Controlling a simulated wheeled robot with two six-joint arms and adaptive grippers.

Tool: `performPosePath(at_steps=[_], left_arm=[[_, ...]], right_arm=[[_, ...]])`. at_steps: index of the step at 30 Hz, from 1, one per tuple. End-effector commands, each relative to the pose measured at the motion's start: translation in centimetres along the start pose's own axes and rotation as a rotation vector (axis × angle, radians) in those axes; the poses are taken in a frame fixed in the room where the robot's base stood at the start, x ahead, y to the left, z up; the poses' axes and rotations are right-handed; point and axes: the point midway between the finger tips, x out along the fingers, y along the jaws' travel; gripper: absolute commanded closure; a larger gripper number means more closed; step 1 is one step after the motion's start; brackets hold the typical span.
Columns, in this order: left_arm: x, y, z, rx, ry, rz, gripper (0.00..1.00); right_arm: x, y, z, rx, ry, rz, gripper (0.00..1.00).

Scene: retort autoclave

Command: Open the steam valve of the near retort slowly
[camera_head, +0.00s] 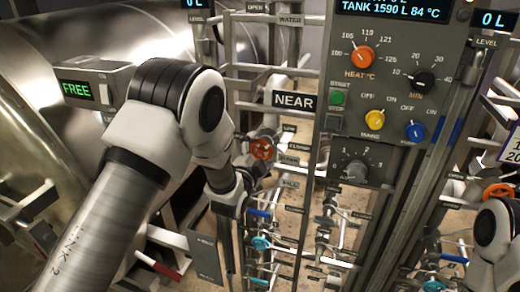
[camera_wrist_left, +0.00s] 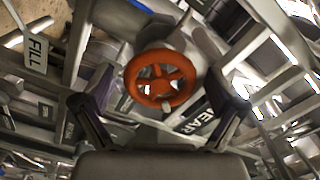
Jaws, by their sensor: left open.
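A red-orange handwheel (camera_head: 261,149) is on the pipework below and left of the NEAR sign (camera_head: 294,100). In the left wrist view the spoked wheel (camera_wrist_left: 133,84) faces me, ahead of and between my spread fingers. My left gripper (camera_wrist_left: 158,102) is open, one finger toward each side of the wheel. I see no clear contact. In the head view my left gripper (camera_head: 252,172) is just below and beside the wheel and partly hidden by my wrist. The small labels by the wheel are too blurred to read surely. My right gripper is out of view.
The control panel (camera_head: 375,110) with knobs and buttons stands right of the wheel. Blue-handled valves (camera_head: 261,242) sit lower down. Grey rails and pipes crowd the wheel. Another red handwheel (camera_head: 497,192) is at the right edge, near my right arm. A FILL tag (camera_wrist_left: 38,53) hangs upper left.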

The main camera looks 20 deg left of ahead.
Motion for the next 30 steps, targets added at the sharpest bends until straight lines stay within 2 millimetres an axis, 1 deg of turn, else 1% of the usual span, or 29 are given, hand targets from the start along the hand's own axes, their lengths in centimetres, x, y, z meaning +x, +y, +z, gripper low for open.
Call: performPosePath(at_steps=[1,2,3,5,6,7,14,20,26,30], left_arm=[[0.0,0.0,0.0,0.0,0.0,0.0,0.05],[0.0,0.0,0.0,0.0,0.0,0.0,0.12],[0.0,0.0,0.0,0.0,0.0,0.0,0.26],[0.0,0.0,0.0,0.0,0.0,0.0,0.47],[0.0,0.0,0.0,0.0,0.0,0.0,0.61],[0.0,0.0,0.0,0.0,0.0,0.0,0.65],[0.0,0.0,0.0,-0.004,0.001,-0.001,0.65],[0.0,0.1,0.1,-0.042,0.001,-0.001,0.65],[0.0,0.2,0.1,-0.142,0.002,-0.002,0.65],[0.0,0.3,0.2,-0.248,0.001,-0.001,0.65]], right_arm=[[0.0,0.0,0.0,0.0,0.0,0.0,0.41],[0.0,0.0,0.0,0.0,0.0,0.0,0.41],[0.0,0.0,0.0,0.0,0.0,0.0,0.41],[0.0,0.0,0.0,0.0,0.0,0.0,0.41],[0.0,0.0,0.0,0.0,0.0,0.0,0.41],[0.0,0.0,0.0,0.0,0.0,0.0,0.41],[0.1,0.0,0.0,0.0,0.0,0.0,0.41],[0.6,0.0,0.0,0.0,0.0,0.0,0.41],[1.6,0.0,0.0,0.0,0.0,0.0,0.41],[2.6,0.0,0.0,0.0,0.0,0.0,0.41]])
